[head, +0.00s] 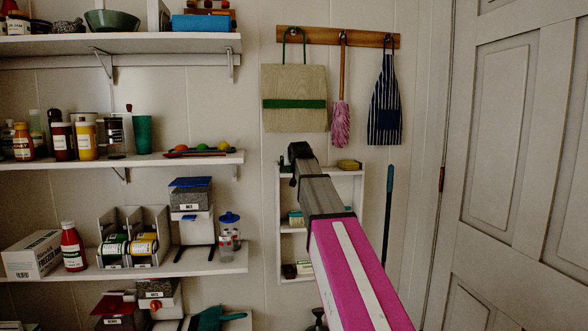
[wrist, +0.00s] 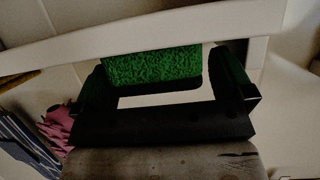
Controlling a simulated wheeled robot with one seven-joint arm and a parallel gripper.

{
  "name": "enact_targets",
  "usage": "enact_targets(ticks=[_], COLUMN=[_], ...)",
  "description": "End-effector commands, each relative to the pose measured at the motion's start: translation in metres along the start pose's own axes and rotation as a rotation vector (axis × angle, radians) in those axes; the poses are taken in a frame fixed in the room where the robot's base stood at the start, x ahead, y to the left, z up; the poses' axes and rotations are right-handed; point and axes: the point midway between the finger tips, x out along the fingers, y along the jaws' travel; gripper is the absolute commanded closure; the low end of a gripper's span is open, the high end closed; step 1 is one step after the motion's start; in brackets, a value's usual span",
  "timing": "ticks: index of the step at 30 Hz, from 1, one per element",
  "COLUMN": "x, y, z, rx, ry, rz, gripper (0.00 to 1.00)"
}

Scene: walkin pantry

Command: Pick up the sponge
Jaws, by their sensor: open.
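The sponge's rough green face (wrist: 151,67) shows in the wrist view, near the white edge of a small shelf unit. I cannot tell how deep the sponge sits between the fingers.
A cloth bag (head: 294,98), a pink duster (head: 340,124) and a striped apron (head: 385,100) hang above the unit. A teal stick (head: 389,200) leans at its right. Laden wall shelves (head: 190,160) stand left; a door (head: 510,160) is right.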

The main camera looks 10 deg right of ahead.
Motion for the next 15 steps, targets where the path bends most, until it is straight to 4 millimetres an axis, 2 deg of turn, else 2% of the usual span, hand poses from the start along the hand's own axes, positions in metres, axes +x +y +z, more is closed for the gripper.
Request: enact_targets(ticks=[3, 4, 6, 8, 9, 15], x=[-0.0008, -0.0009, -0.0009, -0.0010, -0.0010, -0.0011], y=[0.0001, 0.0001, 0.0001, 0.0001, 0.0001, 0.0000], z=[0.0002, 0.0002, 0.0001, 0.0001, 0.0000, 0.0000], rx=[0.000, 0.000, 0.000, 0.000, 0.000, 0.000], ry=[0.000, 0.000, 0.001, 0.001, 0.001, 0.001], rz=[0.000, 0.000, 0.000, 0.000, 0.000, 0.000], gripper=[0.01, 0.04, 0.27, 0.47, 0.53, 0.54])
